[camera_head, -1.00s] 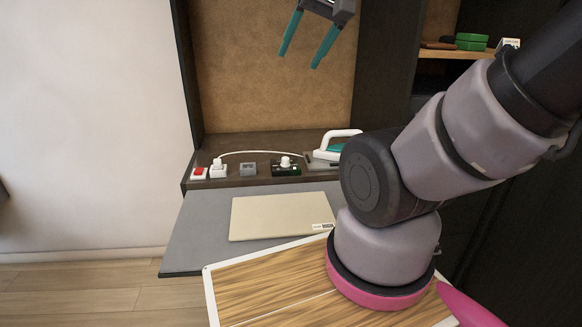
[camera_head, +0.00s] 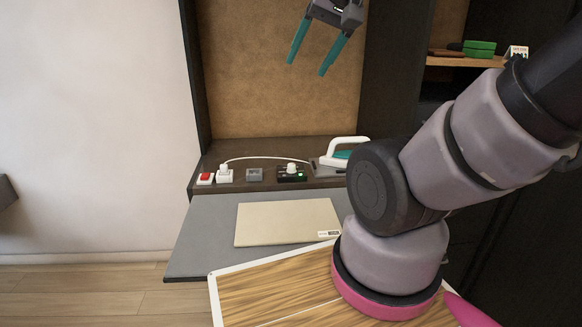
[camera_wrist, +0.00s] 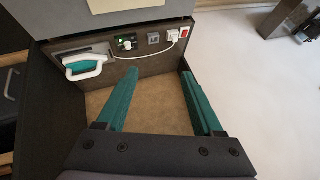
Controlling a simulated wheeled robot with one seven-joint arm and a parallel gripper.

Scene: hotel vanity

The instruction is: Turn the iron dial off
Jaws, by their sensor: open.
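The iron dial is a white knob (camera_head: 292,168) on a small black unit (camera_head: 291,176) with a green light, on the dark shelf at the back. In the wrist view the white dial (camera_wrist: 127,45) shows beyond my fingertips. A white and teal iron (camera_head: 345,152) rests on a grey stand to the right of the dial, partly hidden by my arm. My gripper (camera_head: 308,52) is high above the shelf in front of the brown back panel. Its two teal fingers are apart with nothing between them, and it also shows in the wrist view (camera_wrist: 160,80).
On the shelf left of the dial are a grey socket (camera_head: 254,174), a white plug (camera_head: 225,174) with a cord, and a red switch (camera_head: 205,178). A beige folder-like slab (camera_head: 285,221) lies on the grey flap (camera_head: 200,240). Dark cabinet walls flank the niche.

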